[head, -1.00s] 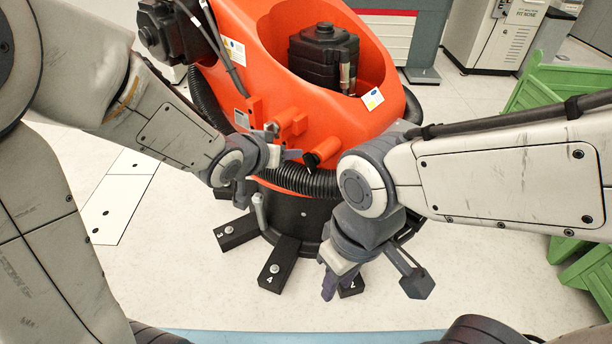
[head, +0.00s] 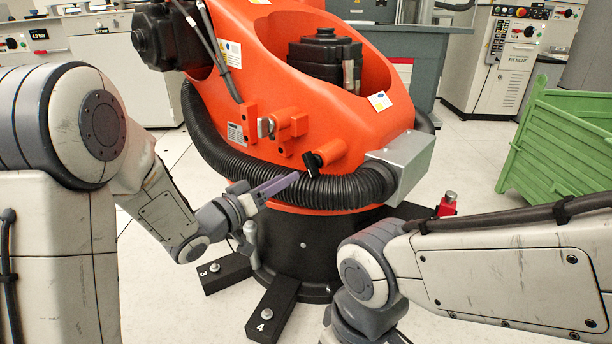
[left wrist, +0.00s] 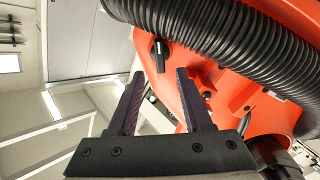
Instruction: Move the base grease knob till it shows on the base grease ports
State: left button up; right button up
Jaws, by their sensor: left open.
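The orange robot arm base fills the middle of the head view. A black knob (head: 312,164) sits on a round orange boss on its lower front, just above the ribbed hose. I take it for the base grease knob. My left gripper (head: 288,183) reaches in from the left, with its purple fingertips just below and left of this knob. In the left wrist view, the open fingers (left wrist: 161,73) are empty and a black knob (left wrist: 160,50) shows beyond and between their tips, apart from them. No port lettering is readable. My right gripper is below the head frame.
The black ribbed hose (head: 215,140) curves close around the orange body and under the knob. Orange blocks (head: 290,128) and a grey fitting (head: 265,127) protrude above left. Numbered black feet (head: 272,308) spread on the floor. A green crate (head: 560,150) stands right.

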aim_at(307, 166)
pick_arm(q)
jog(key=b+x, duration=0.2)
jog(key=x, duration=0.5)
jog(key=shift+d+f+b, duration=0.1)
jog(key=shift+f+b, duration=0.05)
jog(key=shift+b, duration=0.25)
jog(key=shift+w+d, duration=0.3)
jog(key=shift+w, duration=0.1)
grip_shut()
